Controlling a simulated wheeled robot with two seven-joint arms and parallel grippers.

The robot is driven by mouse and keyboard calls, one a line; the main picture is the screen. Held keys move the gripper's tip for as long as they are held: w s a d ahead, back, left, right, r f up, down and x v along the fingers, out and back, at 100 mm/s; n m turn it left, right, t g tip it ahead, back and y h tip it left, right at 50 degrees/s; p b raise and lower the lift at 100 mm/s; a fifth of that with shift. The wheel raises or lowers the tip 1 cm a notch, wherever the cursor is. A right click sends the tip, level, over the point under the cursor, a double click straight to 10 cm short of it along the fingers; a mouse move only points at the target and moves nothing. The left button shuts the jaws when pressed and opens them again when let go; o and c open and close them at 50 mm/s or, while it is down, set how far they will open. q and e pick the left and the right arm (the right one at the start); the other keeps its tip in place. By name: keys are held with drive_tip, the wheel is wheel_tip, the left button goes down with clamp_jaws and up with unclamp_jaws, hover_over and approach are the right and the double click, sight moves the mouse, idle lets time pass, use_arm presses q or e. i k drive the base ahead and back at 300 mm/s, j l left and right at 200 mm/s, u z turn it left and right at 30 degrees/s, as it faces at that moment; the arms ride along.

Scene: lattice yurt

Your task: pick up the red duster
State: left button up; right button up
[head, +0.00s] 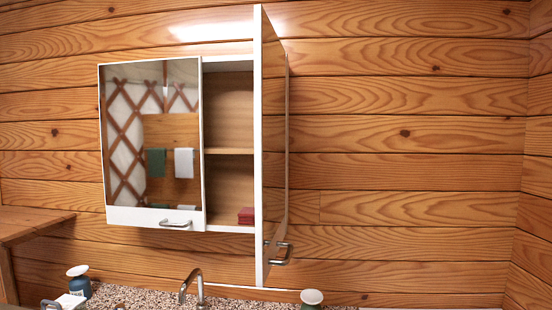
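A small red block-like thing, which looks like the red duster (245,215), lies on the bottom shelf of the white wall cabinet (230,229). It is at the right end of the open compartment, close to the open door (273,150). The door's edge may hide part of it. The door stands swung out towards me, with its handle (284,254) low on it. Neither of my grippers shows in the head view.
The left mirrored door (150,135) is shut. Below are a speckled counter (235,293), a tap (190,285), a blue pump bottle (78,283) and a white-topped bottle (312,297). A wooden shelf (30,222) is at left. The wall right of the cabinet is clear.

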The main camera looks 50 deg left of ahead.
sight(246, 216)
drive_tip(key=j+u, duration=0.2)
drive_tip(key=u, duration=0.2)
drive_tip(key=j+u, duration=0.5)
drive_tip(key=u, duration=0.25)
drive_tip(key=j+u, duration=0.2)
drive_tip(key=u, duration=1.7)
drive_tip(key=z, duration=1.5)
drive_tip(key=k+z, duration=0.3)
drive_tip(key=k+l+z, duration=0.1)
drive_tip(key=k+z, duration=0.2)
drive_tip(key=i, duration=0.05)
